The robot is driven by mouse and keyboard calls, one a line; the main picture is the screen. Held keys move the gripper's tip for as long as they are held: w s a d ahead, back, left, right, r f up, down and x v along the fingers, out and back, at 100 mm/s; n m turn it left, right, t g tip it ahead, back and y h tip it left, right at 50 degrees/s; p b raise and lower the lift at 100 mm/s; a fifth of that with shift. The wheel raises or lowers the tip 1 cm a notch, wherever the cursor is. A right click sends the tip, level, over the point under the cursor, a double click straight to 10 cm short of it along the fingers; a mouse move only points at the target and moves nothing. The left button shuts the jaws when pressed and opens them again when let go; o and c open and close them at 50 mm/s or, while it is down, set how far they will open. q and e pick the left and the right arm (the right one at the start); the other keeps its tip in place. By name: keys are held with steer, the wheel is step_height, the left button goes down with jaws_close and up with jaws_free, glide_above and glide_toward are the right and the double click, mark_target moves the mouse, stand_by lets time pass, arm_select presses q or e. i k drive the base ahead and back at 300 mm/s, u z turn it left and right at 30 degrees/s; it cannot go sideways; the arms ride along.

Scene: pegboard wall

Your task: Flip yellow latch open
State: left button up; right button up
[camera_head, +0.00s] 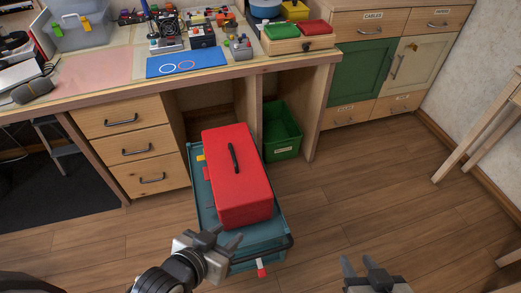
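A small yellow piece (200,157), likely the yellow latch, shows at the upper left edge of the teal box or cart (202,199). It is too small to tell whether it is open or shut. A red toolbox (236,178) with a black handle sits on top of the teal unit, beside the yellow piece. My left gripper (228,234) is in front of the toolbox's near end, well below the yellow piece in the picture, with its fingers apart and empty. My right gripper (358,262) is over the floor at the bottom right, open and empty.
A red piece (207,173) is just below the yellow one, and a red-and-white piece (261,270) hangs at the near end. A workbench with drawers (136,151) stands behind and left. A green bin (283,139) is behind right. The wooden floor (375,190) at right is clear.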

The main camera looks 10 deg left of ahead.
mark_target(202, 157)
steer(key=z, duration=1)
steer(key=k, duration=0.9)
steer(key=u, duration=1.6)
steer(key=i, duration=0.45)
steer(key=z, duration=0.1)
steer(key=k, duration=1.15)
steer(key=u, duration=0.95)
steer(key=i, duration=2)
steer(key=z, duration=1.2)
steer(key=i, duration=0.25)
steer(key=u, duration=0.1)
